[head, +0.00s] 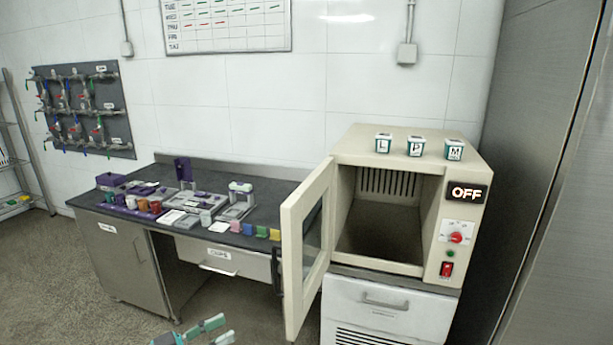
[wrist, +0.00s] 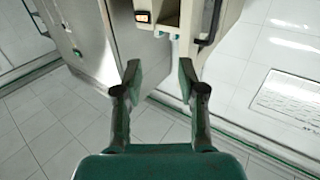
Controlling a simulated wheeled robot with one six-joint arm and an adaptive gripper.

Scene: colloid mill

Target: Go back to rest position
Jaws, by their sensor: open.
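My gripper (head: 207,332) shows at the bottom of the head view, low in front of the bench and to the left of the oven. Its green fingers are apart and nothing is between them. In the wrist view my gripper (wrist: 160,82) also shows open and empty, with tiled wall behind it. The cream oven (head: 468,250) has its door (head: 296,262) swung open to the left, and its chamber looks empty. Its display (head: 466,193) reads OFF. Part of the oven also shows at the top of the wrist view (wrist: 228,12).
Three small labelled containers, L (head: 383,143), P (head: 415,146) and M (head: 454,149), stand on the oven. The dark bench (head: 268,198) holds several coloured blocks and trays. A tall metal cabinet (head: 530,120) stands at right. The floor (head: 60,270) at left is clear.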

